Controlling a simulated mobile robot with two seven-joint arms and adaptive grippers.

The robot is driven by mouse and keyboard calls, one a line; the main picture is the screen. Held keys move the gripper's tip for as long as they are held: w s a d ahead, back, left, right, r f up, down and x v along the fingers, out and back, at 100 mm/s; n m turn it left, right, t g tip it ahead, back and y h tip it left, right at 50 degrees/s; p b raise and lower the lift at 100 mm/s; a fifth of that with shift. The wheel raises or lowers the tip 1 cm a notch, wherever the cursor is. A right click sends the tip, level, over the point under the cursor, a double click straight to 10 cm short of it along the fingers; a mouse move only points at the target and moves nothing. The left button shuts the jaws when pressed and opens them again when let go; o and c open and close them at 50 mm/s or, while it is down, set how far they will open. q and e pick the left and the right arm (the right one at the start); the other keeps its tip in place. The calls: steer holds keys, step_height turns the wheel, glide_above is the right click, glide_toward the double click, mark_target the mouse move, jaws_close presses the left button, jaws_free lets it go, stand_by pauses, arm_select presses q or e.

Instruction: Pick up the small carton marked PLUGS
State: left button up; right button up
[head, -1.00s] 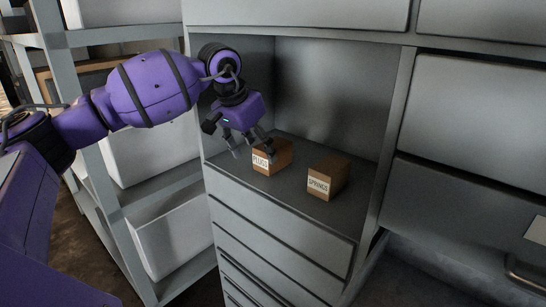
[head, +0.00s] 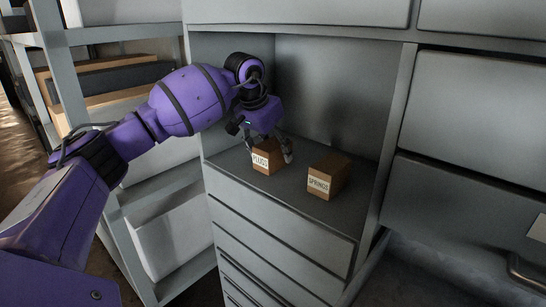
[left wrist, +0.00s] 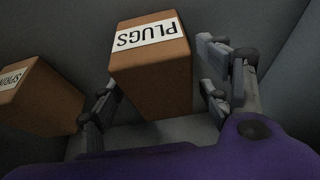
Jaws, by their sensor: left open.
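The small brown carton marked PLUGS (head: 265,165) stands upright on the shelf of the open grey compartment, its white label facing out. My left gripper (head: 270,148) is open at the carton, with a finger on each side of it. In the left wrist view the PLUGS carton (left wrist: 152,80) lies between the fingers, its label upside down in the picture. A small gap shows on the right finger's side; whether the left finger touches is unclear. The gripper covers part of the carton's top in the head view. My right gripper is not in view.
A similar carton marked SPRINGS (head: 327,178) stands to the right on the same shelf (head: 300,208), with a gap between the two. It also shows in the left wrist view (left wrist: 45,100). Compartment walls (head: 335,85) close in the back and sides; drawers (head: 280,235) lie below.

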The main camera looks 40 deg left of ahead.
arm_select(q)
steer(key=c, duration=1.4)
steer(key=shift+r, duration=0.15)
steer(key=shift+c, duration=0.2)
